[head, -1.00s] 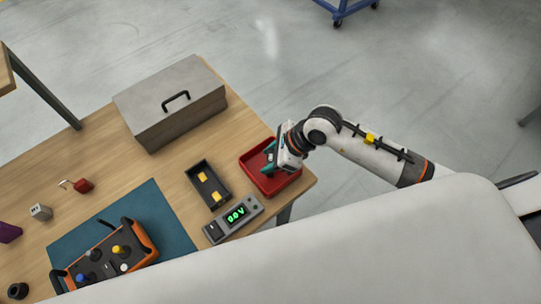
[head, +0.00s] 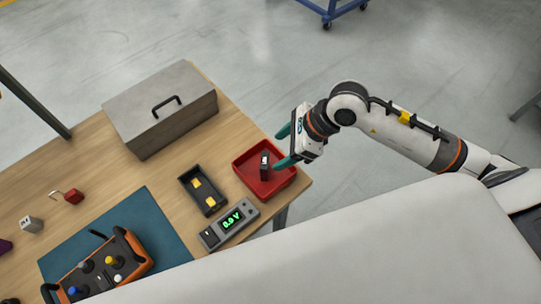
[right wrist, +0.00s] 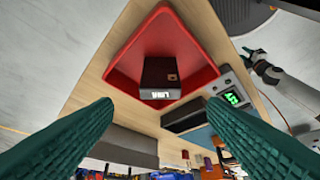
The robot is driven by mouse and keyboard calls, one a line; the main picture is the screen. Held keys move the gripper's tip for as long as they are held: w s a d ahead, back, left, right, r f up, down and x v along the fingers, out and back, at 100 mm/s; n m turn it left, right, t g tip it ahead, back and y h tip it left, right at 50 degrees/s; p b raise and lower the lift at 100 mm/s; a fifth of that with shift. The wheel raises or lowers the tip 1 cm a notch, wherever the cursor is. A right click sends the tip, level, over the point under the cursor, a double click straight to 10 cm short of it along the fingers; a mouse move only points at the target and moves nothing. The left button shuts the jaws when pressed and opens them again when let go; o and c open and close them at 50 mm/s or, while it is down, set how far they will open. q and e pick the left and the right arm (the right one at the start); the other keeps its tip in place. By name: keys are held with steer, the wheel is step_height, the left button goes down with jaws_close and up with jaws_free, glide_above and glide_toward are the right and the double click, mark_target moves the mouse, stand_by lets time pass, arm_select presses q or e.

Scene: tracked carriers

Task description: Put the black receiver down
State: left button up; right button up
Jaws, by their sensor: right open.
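The black receiver (head: 265,165) is a small dark block with a pale label. It stands inside the red tray (head: 283,187) at the table's right corner. In the right wrist view the receiver (right wrist: 160,76) shows dark, with white lettering on its near end, and sits within the tray walls. My right gripper (head: 284,148) is open and empty, its teal fingers beside and above the tray, apart from the receiver. In the right wrist view its fingers (right wrist: 160,104) are spread wide. Part of my other arm seems to show at the right there; its jaws are unclear.
A black holder with yellow pads (head: 203,190) and a grey meter with green digits (head: 229,223) lie left of the tray. A grey lidded box (head: 160,107) stands behind. An orange controller (head: 97,268) lies on a blue mat (head: 160,225).

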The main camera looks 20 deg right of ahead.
steer(key=v, duration=0.3)
steer(key=shift+s+d+r, duration=0.15)
steer(key=shift+r, duration=0.2)
